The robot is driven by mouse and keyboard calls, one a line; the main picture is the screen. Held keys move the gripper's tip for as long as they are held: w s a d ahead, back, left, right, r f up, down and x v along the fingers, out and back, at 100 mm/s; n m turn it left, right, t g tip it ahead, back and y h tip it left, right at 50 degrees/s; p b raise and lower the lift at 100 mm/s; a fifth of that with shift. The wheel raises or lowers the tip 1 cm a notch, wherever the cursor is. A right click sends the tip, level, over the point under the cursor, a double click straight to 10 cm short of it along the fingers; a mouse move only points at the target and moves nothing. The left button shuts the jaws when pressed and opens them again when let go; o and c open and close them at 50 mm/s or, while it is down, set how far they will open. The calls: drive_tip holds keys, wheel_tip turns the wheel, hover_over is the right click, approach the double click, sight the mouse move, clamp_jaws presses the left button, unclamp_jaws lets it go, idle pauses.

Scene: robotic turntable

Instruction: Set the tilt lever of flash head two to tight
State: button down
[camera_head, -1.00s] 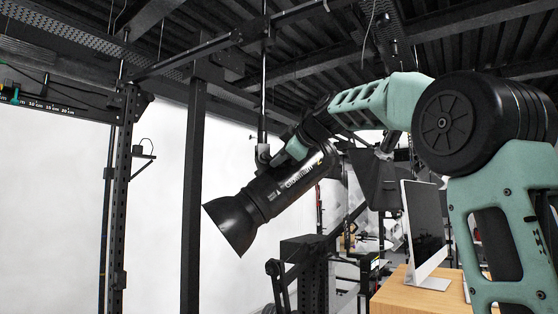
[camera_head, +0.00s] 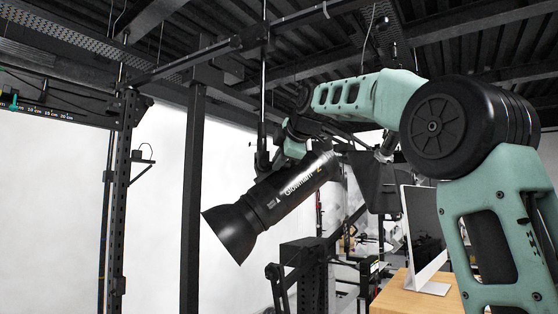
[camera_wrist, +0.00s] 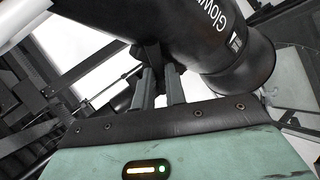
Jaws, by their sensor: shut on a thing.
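Flash head two (camera_head: 275,200) is a black cylinder with a flared reflector, white lettering and a small yellow mark. It hangs tilted, its reflector pointing down and left. In the wrist view its body (camera_wrist: 185,30) fills the top, reflector to the right. My gripper (camera_wrist: 160,78) is just below the body, at the dark bracket. Its two grey fingers are close together, shut on a dark part between them, which appears to be the tilt lever (camera_wrist: 151,58). The lever's shape and angle are mostly hidden. In the head view the fingertips and lever cannot be made out.
A vertical pole (camera_head: 263,85) carries the flash head from the overhead rail. A black upright (camera_head: 193,200) stands left of it. A monitor (camera_head: 423,230) stands on a wooden desk (camera_head: 400,298) at lower right. White wall lies behind.

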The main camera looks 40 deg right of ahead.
drive_tip(key=c, duration=1.7)
unclamp_jaws()
drive_tip(key=b+v, duration=0.3)
drive_tip(key=v, duration=1.4)
drive_tip(key=shift+s+r, duration=0.1)
drive_tip(key=shift+s, duration=0.1)
drive_tip(key=shift+c, duration=0.4)
